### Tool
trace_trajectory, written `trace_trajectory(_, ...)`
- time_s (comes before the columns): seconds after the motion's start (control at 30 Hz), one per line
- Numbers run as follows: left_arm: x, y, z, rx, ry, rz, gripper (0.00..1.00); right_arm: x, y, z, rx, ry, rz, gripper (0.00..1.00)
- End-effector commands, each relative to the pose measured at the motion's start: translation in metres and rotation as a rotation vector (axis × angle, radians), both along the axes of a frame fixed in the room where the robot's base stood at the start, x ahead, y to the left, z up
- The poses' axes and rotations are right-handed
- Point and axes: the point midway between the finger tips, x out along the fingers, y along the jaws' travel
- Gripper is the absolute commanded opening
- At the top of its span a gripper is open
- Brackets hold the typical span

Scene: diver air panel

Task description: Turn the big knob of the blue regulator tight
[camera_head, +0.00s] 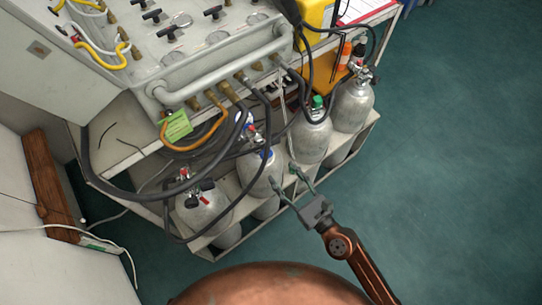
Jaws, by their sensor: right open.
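A blue knob-like part (266,153) shows at the top of the second silver cylinder (257,172) from the left, in the lower rack. Another small blue part (241,117) shows just above it among hoses and red fittings. I cannot tell which of the two is the regulator's big knob. My right gripper (284,174) is open, its two fingers spread and pointing up-left, just right of and below the blue knob-like part. Nothing shows between the fingers. I cannot tell if a finger touches the cylinder. My left gripper is not in view.
A cylinder with a green top (317,102) and one with red fittings (352,103) stand to the right. Another cylinder (204,208) stands at left. Black hoses (115,181) loop before the rack under the grey panel (190,45). The green floor (455,170) at right is clear.

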Motion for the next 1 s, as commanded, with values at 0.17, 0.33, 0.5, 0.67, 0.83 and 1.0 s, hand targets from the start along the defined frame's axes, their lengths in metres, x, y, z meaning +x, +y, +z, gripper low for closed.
trace_trajectory(0.17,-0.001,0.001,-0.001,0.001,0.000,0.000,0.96,0.017,0.014,0.005,-0.004,-0.013,0.001,0.49)
trace_trajectory(0.33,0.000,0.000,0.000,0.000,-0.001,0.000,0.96,0.040,0.029,0.004,-0.002,-0.009,-0.001,0.49)
trace_trajectory(0.5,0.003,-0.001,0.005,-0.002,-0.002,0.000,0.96,0.056,0.040,0.002,-0.003,-0.008,0.000,0.49)
trace_trajectory(0.67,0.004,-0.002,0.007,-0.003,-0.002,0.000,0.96,0.061,0.044,0.002,-0.003,-0.006,0.001,0.49)
trace_trajectory(0.83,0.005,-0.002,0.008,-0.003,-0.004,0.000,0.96,0.062,0.044,0.002,-0.003,-0.006,0.001,0.49)
trace_trajectory(1.0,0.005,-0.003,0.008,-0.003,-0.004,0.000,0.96,0.062,0.044,0.002,-0.003,-0.006,0.000,0.41)
